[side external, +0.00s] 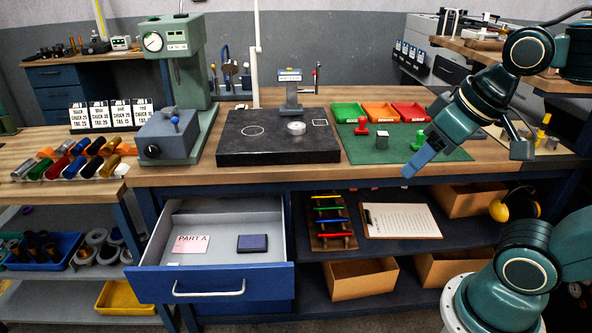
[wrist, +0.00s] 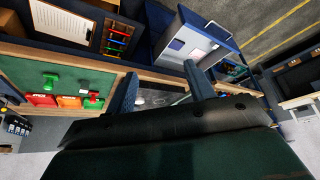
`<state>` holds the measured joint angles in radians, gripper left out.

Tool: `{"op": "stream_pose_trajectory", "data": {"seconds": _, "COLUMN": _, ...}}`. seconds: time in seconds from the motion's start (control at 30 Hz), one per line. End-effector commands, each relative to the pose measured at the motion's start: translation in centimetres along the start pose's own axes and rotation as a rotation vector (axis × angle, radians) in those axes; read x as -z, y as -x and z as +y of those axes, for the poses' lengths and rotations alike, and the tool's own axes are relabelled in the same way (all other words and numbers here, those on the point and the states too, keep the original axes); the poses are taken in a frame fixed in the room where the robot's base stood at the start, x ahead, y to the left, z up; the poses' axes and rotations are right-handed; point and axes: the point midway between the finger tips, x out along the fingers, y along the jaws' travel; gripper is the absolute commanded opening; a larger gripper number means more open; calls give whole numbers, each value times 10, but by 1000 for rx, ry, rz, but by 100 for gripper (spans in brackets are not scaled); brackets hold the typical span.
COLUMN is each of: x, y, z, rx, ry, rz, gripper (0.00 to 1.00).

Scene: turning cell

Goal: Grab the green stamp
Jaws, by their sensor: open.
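The green stamp (side external: 417,141) stands upright on the right part of the green mat (side external: 350,153), partly behind my arm. It also shows in the wrist view (wrist: 50,81), at the left. A red stamp (side external: 361,127) stands to its left on the mat, near a small metal block (side external: 382,142). My gripper (side external: 407,172) hangs in front of the bench edge, nearer the camera than the green stamp and apart from it. In the wrist view its two fingers (wrist: 160,72) are spread with nothing between them, and the stamp lies well to their left.
Green, orange and red trays (side external: 380,112) line the back of the mat. A black plate (side external: 275,150) with a gauge stand lies to the left. An open drawer (side external: 225,258) with a card and a dark pad juts out below. A clipboard (side external: 402,221) lies on the shelf under the bench.

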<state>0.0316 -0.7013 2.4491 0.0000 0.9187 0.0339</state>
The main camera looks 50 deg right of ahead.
Motion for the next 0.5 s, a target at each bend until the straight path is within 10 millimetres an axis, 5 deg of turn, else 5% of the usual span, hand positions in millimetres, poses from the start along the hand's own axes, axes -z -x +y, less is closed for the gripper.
{"op": "stream_pose_trajectory", "data": {"seconds": 0.5, "x": 102, "y": 3, "z": 62, "rx": -112, "ry": -453, "rz": -105, "gripper": 54}}
